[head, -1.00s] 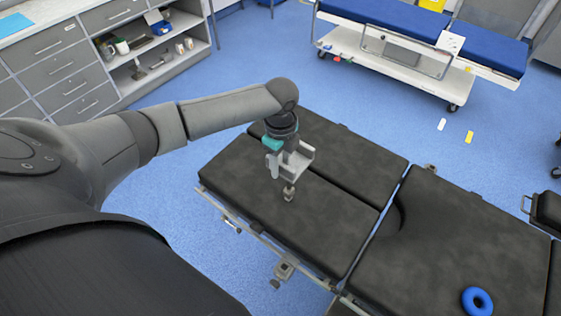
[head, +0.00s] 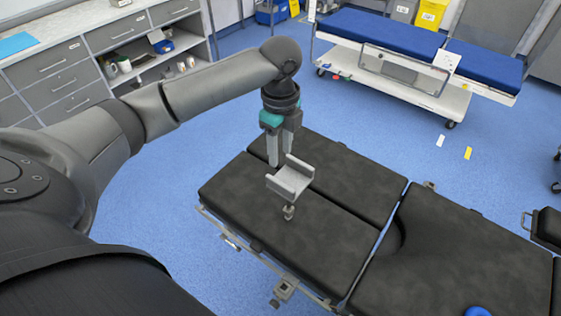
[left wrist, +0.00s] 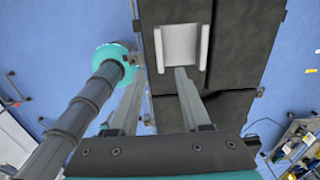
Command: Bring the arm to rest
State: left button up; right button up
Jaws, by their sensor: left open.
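My left gripper (head: 279,158) hangs open and empty over the operating table (head: 240,205), fingers pointing down. Just below and to the right of its fingertips is a light grey U-shaped support (head: 290,178), which stands on a short stem with a small foot over the black padding. In the left wrist view the open fingers (left wrist: 158,75) reach toward the same support (left wrist: 182,45), with one fingertip overlapping its lower edge. Nothing is between the fingers. Whether a fingertip touches the support I cannot tell. My right gripper is not in view.
A blue ring (head: 478,311) is cut off at the bottom edge. Grey drawers (head: 60,62) and shelves stand at the upper left. A trolley with blue pads (head: 385,32) stands at the back right. Blue floor (head: 370,120) between is mostly clear.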

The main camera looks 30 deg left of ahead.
pick_arm(q)
jog(key=shift+r, duration=0.5)
